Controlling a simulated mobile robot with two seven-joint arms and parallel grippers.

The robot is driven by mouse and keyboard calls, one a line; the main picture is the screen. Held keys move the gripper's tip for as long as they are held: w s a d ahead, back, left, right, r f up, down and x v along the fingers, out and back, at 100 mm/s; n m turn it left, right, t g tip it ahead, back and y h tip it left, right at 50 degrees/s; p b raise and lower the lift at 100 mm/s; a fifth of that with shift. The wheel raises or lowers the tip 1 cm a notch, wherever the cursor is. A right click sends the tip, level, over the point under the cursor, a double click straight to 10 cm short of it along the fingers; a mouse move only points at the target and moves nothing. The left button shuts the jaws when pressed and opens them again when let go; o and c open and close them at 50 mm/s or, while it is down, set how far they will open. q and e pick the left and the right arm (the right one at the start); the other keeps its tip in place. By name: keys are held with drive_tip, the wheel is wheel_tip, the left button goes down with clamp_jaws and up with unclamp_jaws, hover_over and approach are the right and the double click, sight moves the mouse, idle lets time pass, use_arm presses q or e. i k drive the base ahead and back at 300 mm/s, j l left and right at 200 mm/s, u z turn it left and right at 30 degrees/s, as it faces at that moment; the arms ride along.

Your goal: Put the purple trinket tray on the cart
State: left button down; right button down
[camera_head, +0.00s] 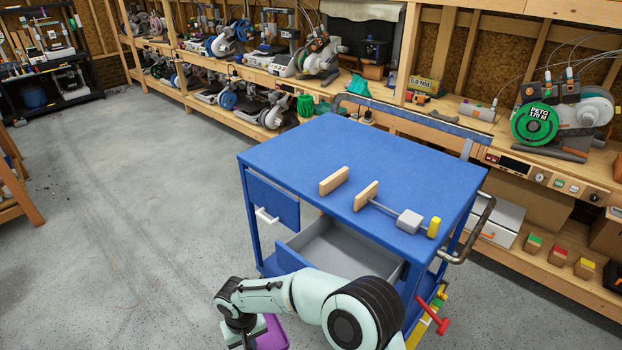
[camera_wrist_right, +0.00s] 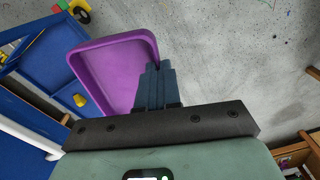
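The purple trinket tray (camera_wrist_right: 112,70) fills the upper left of the right wrist view, and a small part of it (camera_head: 272,333) shows at the bottom of the head view. My right gripper (camera_wrist_right: 155,78) has its fingers together on the tray's rim, at the side wall. In the head view this gripper (camera_head: 241,333) is low, in front of the cart and below its top, partly cut by the frame edge. The cart (camera_head: 290,150) is blue with a flat top. My left gripper is not in view.
A bar clamp with wooden jaws (camera_head: 366,196) lies across the cart top's front right; the back and left of the top are clear. A cart drawer (camera_head: 335,252) stands open. A push handle (camera_head: 482,228) sticks out at right. A workbench with printers runs behind.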

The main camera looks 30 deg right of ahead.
sight(309, 146)
drive_tip(key=i+j+u, duration=0.2)
drive_tip(key=i, duration=0.35)
drive_tip(key=i+u, duration=0.2)
drive_tip(key=i, duration=0.35)
drive_tip(key=i+z, duration=0.35)
drive_tip(key=i, duration=0.25)
drive_tip(key=i+j+z, duration=0.35)
drive_tip(key=i, duration=0.25)
drive_tip(key=l, duration=0.1)
